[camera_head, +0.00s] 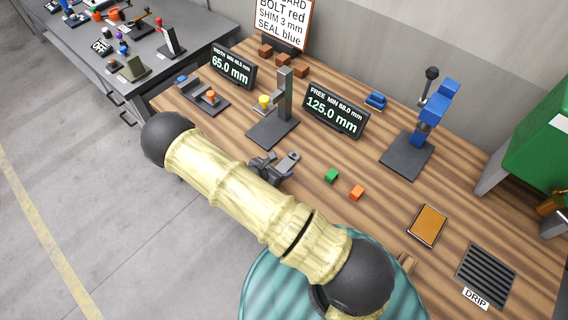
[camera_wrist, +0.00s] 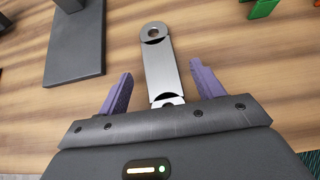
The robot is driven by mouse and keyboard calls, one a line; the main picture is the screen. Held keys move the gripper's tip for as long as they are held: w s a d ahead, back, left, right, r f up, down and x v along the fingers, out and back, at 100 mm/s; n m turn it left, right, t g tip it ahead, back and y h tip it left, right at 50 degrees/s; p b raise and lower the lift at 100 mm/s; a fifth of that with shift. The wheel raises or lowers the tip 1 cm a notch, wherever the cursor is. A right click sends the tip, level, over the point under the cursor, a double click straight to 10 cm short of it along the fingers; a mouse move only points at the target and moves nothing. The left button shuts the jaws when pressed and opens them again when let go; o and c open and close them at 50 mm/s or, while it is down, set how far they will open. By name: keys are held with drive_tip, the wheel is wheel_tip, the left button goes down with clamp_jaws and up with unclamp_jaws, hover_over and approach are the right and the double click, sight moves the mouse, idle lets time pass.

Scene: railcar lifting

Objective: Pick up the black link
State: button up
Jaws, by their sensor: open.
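A flat link (camera_wrist: 159,70) with a hole at each end lies on the wooden bench in the wrist view. It looks grey metal with dark rings at the holes, rather than black. My gripper (camera_wrist: 160,82) is open, with one purple finger on each side of the link and a gap on both sides. The link's near end is partly hidden by the gripper body. In the head view the link (camera_head: 291,160) sticks out beyond my gripper (camera_head: 274,167), low over the bench. I cannot tell the remaining height.
A grey stand (camera_head: 285,96) on a dark base is just behind the gripper. A green cube (camera_head: 332,175) and an orange cube (camera_head: 357,192) lie to the right. A blue press (camera_head: 432,112), orange tray (camera_head: 428,226) and drip grate (camera_head: 486,275) are farther right.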

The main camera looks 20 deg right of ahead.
drive_tip(key=shift+w+d+f, duration=0.25)
drive_tip(key=shift+d+f, duration=0.15)
drive_tip(key=c, duration=1.4)
